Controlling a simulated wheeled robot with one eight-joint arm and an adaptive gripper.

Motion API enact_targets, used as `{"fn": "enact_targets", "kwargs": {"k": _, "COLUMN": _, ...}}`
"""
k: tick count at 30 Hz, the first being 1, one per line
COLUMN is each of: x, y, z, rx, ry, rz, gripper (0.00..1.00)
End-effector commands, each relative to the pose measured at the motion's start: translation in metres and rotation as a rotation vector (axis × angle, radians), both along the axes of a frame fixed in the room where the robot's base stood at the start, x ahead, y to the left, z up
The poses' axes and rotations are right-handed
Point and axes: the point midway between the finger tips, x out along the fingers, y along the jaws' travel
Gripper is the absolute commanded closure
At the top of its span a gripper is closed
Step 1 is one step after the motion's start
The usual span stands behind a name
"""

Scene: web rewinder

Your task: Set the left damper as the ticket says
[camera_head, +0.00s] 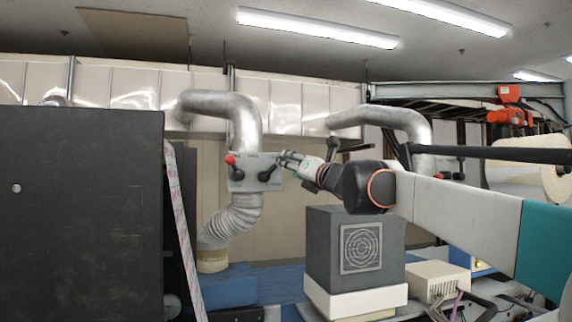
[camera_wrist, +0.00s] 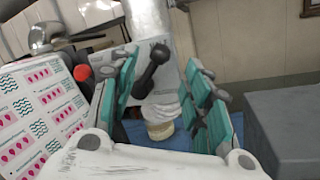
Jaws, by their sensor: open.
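The left damper is a grey plate (camera_head: 240,183) on a silver duct, with a black lever handle (camera_head: 267,173) and a red knob (camera_head: 230,160). My gripper (camera_head: 286,158) is beside the plate's right edge, near the handle. In the wrist view, the black handle (camera_wrist: 152,68) appears between the open, teal-padded fingers of my gripper (camera_wrist: 162,75). It slants from upper right to lower left, and I see no clear contact. The red knob (camera_wrist: 82,73) shows left of the fingers. No readable ticket is in view, and the plate's markings are too small to read.
A second duct (camera_head: 415,130) with a similar damper and black lever (camera_head: 459,176) is at right. A large dark cabinet (camera_head: 80,210) fills the left, with a printed web (camera_head: 182,225) at its edge. A grey box (camera_head: 325,245) stands below my arm.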

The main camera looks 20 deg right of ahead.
Motion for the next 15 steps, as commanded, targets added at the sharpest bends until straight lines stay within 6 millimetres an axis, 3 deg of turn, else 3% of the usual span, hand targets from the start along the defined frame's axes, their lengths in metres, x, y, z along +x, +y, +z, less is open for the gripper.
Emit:
{"fn": "enact_targets", "kwargs": {"k": 6, "x": -0.036, "y": -0.008, "z": -0.007, "rx": -0.001, "ry": 0.001, "rz": -0.002, "gripper": 0.55}}
{"fn": "enact_targets", "kwargs": {"k": 15, "x": -0.055, "y": -0.01, "z": -0.011, "rx": 0.0, "ry": 0.0, "rz": 0.001, "gripper": 0.55}}
